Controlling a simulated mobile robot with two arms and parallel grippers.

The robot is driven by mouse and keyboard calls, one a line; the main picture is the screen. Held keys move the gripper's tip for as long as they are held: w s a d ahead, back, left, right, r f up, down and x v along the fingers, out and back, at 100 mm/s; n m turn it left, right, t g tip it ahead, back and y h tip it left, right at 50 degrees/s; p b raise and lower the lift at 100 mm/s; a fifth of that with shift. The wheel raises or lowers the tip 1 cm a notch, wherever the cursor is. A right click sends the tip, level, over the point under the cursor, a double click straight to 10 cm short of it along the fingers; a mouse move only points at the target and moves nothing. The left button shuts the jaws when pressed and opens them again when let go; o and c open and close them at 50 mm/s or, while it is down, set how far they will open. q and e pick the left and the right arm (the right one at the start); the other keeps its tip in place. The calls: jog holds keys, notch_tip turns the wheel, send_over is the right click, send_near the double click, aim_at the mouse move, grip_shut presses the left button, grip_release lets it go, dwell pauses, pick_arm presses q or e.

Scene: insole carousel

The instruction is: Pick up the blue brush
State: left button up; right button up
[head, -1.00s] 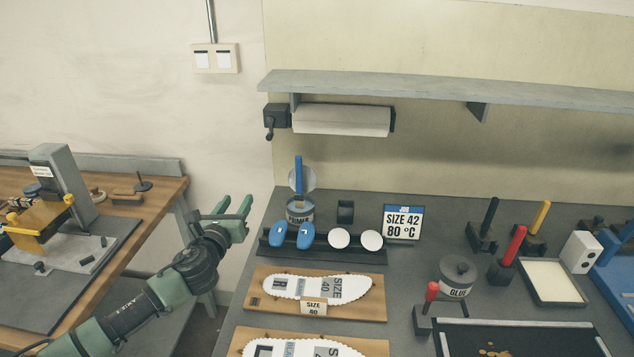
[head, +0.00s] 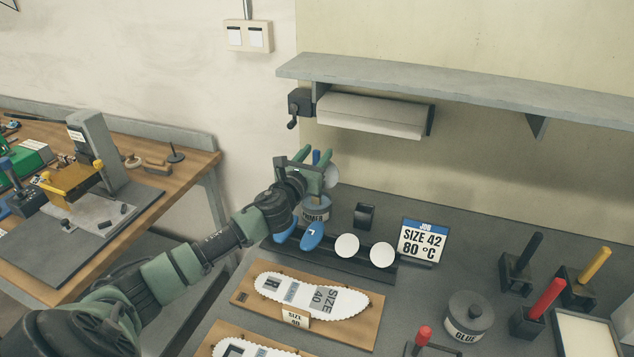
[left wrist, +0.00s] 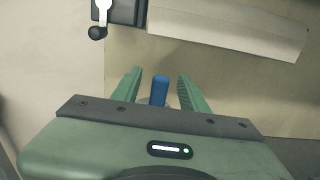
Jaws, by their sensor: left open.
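The blue brush (head: 316,157) stands upright in the primer tin (head: 316,208) at the back left of the grey bench, with its handle top showing. My left gripper (head: 312,158) is open at the brush handle, and its green fingers partly cover the handle in the head view. In the left wrist view the blue handle (left wrist: 160,90) stands between the two open fingers (left wrist: 159,84), a little nearer the left one. A gap shows on both sides. The lower part of the brush is hidden. My right gripper is not in view.
A rack with blue and white pads (head: 347,246) stands just in front of the tin. A small black block (head: 364,215) and a job sign (head: 422,240) stand to the right. A paper roll (head: 372,115) hangs under the shelf (head: 460,88) above.

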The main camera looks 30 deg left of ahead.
pick_arm(q)
jog(key=x, duration=0.3)
jog(key=shift+w, duration=0.15)
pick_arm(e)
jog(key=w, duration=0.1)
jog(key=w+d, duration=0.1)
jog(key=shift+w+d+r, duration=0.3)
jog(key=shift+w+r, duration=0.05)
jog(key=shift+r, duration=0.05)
pick_arm(q)
grip_shut()
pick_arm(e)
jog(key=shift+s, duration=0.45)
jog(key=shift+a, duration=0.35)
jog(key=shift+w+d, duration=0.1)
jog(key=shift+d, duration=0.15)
